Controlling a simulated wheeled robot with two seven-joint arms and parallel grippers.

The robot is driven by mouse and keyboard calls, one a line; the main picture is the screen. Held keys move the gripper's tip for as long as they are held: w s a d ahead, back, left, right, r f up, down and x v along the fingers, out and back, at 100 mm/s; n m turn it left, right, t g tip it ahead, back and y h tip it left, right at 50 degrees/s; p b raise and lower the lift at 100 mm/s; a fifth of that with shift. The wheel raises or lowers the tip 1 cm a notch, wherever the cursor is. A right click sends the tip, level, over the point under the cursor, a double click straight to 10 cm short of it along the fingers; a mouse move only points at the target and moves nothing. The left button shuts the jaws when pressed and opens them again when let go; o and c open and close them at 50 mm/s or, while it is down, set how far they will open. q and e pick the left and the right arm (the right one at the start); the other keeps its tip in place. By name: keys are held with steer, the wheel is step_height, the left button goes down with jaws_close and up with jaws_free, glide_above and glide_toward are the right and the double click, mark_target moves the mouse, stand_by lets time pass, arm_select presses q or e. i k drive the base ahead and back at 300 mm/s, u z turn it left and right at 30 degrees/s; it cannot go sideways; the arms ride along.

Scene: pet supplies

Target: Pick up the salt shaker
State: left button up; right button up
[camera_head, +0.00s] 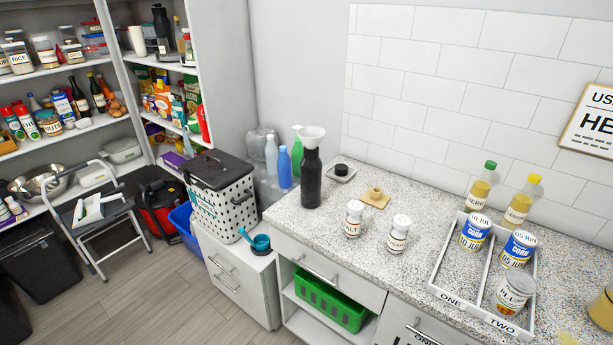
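Two small jars with pale lids and pale labels stand upright on the speckled counter (335,240). One jar (353,219) is left of the other jar (398,234); a short gap separates them. Either could be the salt shaker; their labels are too small to read, so I cannot tell which. Neither of my grippers shows in the head view.
A dark bottle with a white funnel (312,165) stands left of the jars, and a small tan board (376,198) lies behind them. A white divided tray (441,261) with cans is to the right. Two yellow bottles (480,187) (522,200) stand behind it.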

mark_target(354, 213)
steer(key=u, duration=2)
steer(key=k, duration=1.2)
steer(key=z, duration=2.3)
steer(key=i, duration=0.5)
steer(key=u, duration=0.15)
